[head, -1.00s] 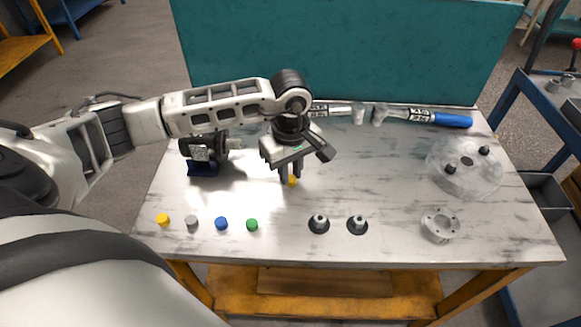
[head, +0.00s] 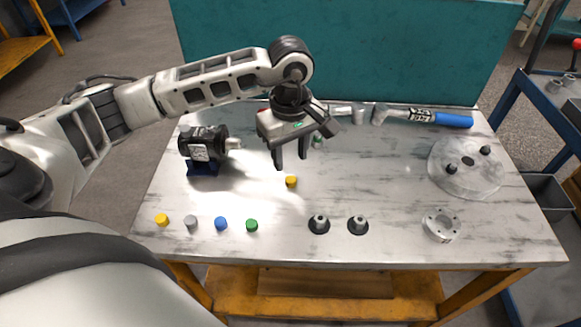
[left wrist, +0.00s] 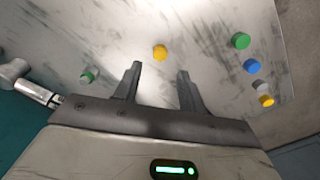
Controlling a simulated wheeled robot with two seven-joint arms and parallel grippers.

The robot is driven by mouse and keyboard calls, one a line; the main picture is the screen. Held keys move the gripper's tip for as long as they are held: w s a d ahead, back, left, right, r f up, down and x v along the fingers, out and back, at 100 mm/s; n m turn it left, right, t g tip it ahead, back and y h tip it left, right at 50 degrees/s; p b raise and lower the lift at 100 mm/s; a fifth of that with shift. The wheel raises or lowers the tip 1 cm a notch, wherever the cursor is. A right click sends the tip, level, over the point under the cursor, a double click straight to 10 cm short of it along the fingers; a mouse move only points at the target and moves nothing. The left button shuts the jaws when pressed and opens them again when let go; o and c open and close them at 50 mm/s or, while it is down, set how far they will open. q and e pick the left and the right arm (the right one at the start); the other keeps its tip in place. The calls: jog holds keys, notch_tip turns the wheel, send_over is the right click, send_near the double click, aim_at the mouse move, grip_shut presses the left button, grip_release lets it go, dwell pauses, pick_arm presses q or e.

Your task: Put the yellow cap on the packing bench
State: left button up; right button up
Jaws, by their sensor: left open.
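A yellow cap (head: 291,181) sits on the bench top (head: 385,185) near its middle, apart from the other caps. It also shows in the left wrist view (left wrist: 160,52), beyond and between my fingertips. My left gripper (head: 291,163) is open and empty, hovering above and behind this cap without touching it. A second yellow cap (head: 162,220) stands at the left end of the front row; it also shows in the left wrist view (left wrist: 267,101). My right gripper is not in view.
Grey (head: 191,221), blue (head: 221,223) and green (head: 252,225) caps share the front row. A motor (head: 203,147) stands at left.

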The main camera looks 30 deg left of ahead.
aim_at(290, 179)
pick_arm(q)
notch_tip(290, 179, up, 7)
jog(key=shift+f, duration=0.15)
dwell(0.6)
